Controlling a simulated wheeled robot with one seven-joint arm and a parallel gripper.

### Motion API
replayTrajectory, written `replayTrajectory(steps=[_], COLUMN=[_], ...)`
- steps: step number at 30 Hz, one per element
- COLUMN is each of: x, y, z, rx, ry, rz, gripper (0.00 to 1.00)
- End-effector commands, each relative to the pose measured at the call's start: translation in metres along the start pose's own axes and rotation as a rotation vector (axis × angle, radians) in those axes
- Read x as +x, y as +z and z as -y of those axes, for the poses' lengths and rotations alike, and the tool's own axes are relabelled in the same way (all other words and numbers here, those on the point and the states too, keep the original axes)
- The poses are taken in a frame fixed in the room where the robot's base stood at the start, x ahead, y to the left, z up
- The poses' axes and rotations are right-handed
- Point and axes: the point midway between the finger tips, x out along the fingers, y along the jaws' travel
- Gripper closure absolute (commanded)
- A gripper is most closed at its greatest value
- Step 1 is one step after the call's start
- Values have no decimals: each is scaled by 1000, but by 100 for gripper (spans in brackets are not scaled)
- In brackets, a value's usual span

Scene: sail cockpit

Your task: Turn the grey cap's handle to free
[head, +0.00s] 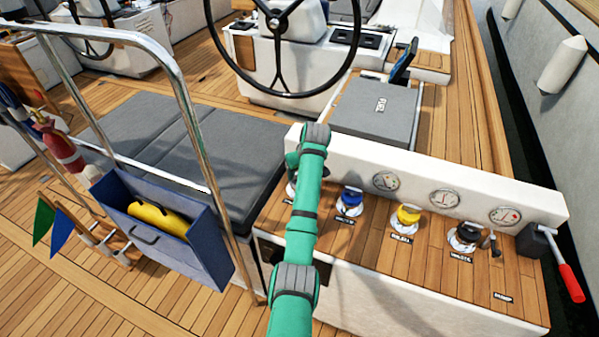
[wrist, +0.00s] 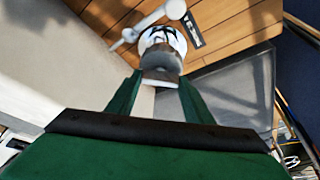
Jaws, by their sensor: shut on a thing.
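In the wrist view, the grey cap (wrist: 160,58) with its shiny body stands on the wooden top, straight ahead of my gripper (wrist: 160,88). The cap's grey handle (wrist: 160,77) sits between the two green fingertips, which are shut on it. A pale bar with a round end (wrist: 130,34) shows beside the cap. In the head view, only a sliver of the grey cap (head: 291,188) shows at the left of the row; my green arm hides the rest, along with my gripper. I cannot tell the handle's turn angle.
To the right on the console stand a blue cap (head: 350,196), a yellow cap (head: 408,214) and a black cap (head: 467,233) with a small lever. A red-handled lever (head: 570,282) is at the far right. Gauges line the white panel (head: 470,184) behind. A blue box (head: 185,262) hangs on the left rail.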

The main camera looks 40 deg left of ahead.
Motion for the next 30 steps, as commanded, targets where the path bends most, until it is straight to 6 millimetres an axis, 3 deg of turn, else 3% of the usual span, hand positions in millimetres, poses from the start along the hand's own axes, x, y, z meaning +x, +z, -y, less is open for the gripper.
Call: replayTrajectory(steps=[18,30], x=[0,0], y=[0,0], z=[-6,-8], rx=[-504,-671], ry=[-209,-278], rz=[2,2], gripper=[76,76])
